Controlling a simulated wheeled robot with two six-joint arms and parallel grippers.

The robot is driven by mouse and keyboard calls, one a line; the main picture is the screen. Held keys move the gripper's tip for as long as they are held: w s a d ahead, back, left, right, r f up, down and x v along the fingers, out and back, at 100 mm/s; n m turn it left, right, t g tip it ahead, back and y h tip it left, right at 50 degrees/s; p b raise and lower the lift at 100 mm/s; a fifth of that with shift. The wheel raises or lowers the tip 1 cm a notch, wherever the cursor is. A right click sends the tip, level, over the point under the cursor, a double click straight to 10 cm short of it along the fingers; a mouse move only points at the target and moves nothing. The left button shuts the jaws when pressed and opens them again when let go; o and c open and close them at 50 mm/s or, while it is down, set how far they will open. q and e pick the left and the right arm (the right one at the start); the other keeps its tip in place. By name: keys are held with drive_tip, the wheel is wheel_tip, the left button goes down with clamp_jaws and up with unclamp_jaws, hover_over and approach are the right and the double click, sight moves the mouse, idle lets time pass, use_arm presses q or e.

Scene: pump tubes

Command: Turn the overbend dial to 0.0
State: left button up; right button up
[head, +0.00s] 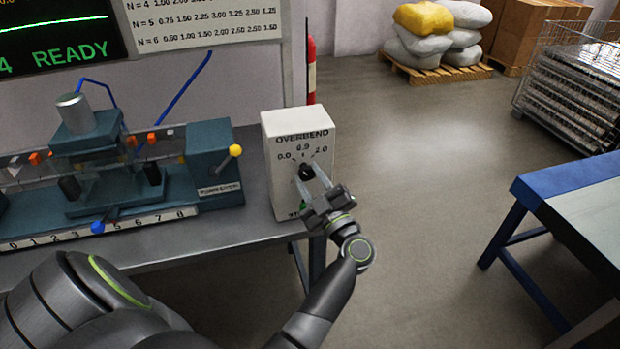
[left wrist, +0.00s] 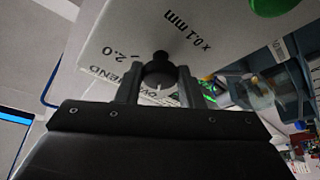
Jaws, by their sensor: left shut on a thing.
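The overbend box (head: 290,124) is a white box at the right end of the grey bench, marked OVERBEND with a scale from 0.0 at left to 2.0 at right. Its small black dial (head: 305,172) is on the front face, and also shows in the left wrist view (left wrist: 160,70). My left gripper (head: 312,177) reaches the dial from the front right, with its two fingers shut on either side of the knob. The left wrist view shows the fingers (left wrist: 160,88) around it. I cannot tell which value the dial points to. My right gripper is not in view.
A green button (head: 303,204) sits low on the box, close to my gripper. Left of the box is a teal bench machine (head: 213,165) with a yellow-knobbed lever (head: 235,150). A blue-edged table (head: 560,195) stands at right, with open floor between.

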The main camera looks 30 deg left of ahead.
use_arm(q)
drive_tip(key=shift+n+g, duration=0.6)
drive_tip(key=shift+n, duration=0.5)
drive_tip(key=o, duration=1)
drive_tip(key=shift+c, duration=0.2)
drive_tip(key=shift+d+f, duration=0.1)
